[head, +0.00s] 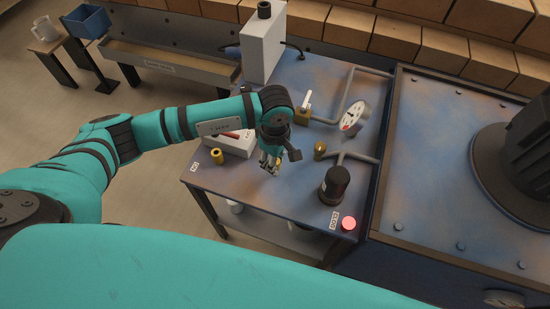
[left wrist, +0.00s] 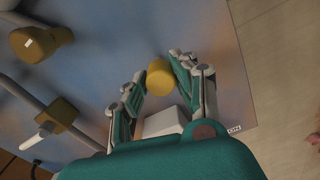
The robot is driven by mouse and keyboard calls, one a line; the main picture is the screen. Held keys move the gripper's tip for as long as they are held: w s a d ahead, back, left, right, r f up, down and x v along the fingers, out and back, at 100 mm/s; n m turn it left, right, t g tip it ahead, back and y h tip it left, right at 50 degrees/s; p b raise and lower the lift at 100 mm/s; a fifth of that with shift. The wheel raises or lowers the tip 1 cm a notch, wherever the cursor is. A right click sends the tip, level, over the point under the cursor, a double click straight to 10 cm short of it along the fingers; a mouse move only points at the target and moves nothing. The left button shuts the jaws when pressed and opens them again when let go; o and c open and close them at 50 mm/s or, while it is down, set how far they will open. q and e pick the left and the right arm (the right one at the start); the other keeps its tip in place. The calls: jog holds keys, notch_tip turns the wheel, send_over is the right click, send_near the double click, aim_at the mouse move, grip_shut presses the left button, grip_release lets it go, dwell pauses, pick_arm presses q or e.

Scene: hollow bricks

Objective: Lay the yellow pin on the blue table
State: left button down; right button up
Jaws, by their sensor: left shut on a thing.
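The yellow pin (left wrist: 160,78) is between the fingertips of my left gripper (left wrist: 160,75), seen nearly end-on in the left wrist view. In the head view my left gripper (head: 270,163) points down over the middle of the blue table (head: 285,190), and its fingers hide most of the pin. The gripper is shut on the pin. I cannot tell whether the pin touches the tabletop. My right gripper is in neither view.
A short yellow hollow cylinder (head: 217,156) and a white box (head: 232,143) are left of my gripper. A brass knob (head: 320,149), dark cylinder (head: 334,185), red button (head: 348,223) and dial gauge (head: 354,118) are to the right. The table's front middle is clear.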

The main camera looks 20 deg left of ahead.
pick_arm(q)
jog(key=shift+f, duration=0.1)
jog(key=shift+f+b, duration=0.15)
jog(key=shift+b, duration=0.15)
jog(key=c, duration=1)
grip_release()
notch_tip(320, 180, up, 13)
jog(key=shift+f, duration=0.2)
